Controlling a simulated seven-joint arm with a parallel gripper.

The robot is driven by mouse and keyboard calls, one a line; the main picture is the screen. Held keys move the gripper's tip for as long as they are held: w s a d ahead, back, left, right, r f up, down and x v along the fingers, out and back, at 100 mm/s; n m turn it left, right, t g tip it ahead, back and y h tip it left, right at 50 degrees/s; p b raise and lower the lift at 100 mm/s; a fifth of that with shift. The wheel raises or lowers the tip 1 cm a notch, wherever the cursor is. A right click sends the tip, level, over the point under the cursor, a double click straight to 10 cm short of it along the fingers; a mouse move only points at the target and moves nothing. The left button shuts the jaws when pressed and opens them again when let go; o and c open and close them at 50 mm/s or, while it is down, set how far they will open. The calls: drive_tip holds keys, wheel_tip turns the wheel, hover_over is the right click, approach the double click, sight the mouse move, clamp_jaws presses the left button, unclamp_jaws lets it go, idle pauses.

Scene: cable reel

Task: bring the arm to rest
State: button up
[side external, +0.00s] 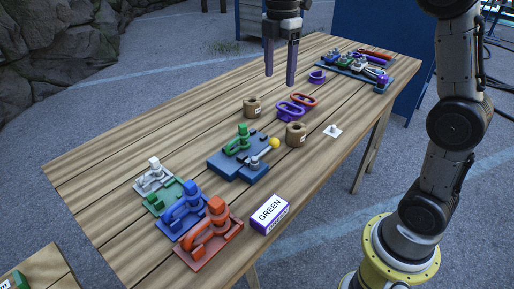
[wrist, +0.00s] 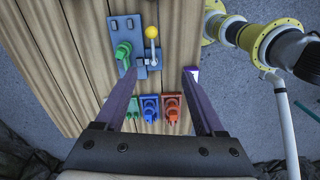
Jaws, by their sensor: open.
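My gripper (side external: 281,65) is open and empty. It hangs above the far half of the wooden table (side external: 95,165), with its two dark fingers pointing down and apart. In the wrist view my gripper (wrist: 163,108) shows its two fingers spread wide, with nothing held between them. My arm stands at the right in the side view, beside the table.
A blue fixture (side external: 240,165) with a green part and a yellow-knobbed lever stands mid-table. Brown spools (side external: 296,134), purple and red rings, and a blue tray (side external: 355,68) lie farther back.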

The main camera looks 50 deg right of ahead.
drive_tip(key=s+a+r+m+t, duration=0.1)
drive_tip(key=s+r, duration=0.1)
drive_tip(key=s, duration=0.3)
drive_tip(key=s+a+r+m+t, duration=0.1)
drive_tip(key=s+a+r, duration=0.1)
drive_tip(key=s, duration=0.3)
drive_tip(key=s+a+f+m+t, duration=0.1)
drive_tip(key=s+f+m+t, duration=0.2)
drive_tip(key=s+f+m, duration=0.7)
drive_tip(key=s+m, duration=0.2)
drive_tip(key=m, duration=0.2)
drive_tip(key=shift+s+t, duration=0.35)
drive_tip(key=shift+t, duration=0.05)
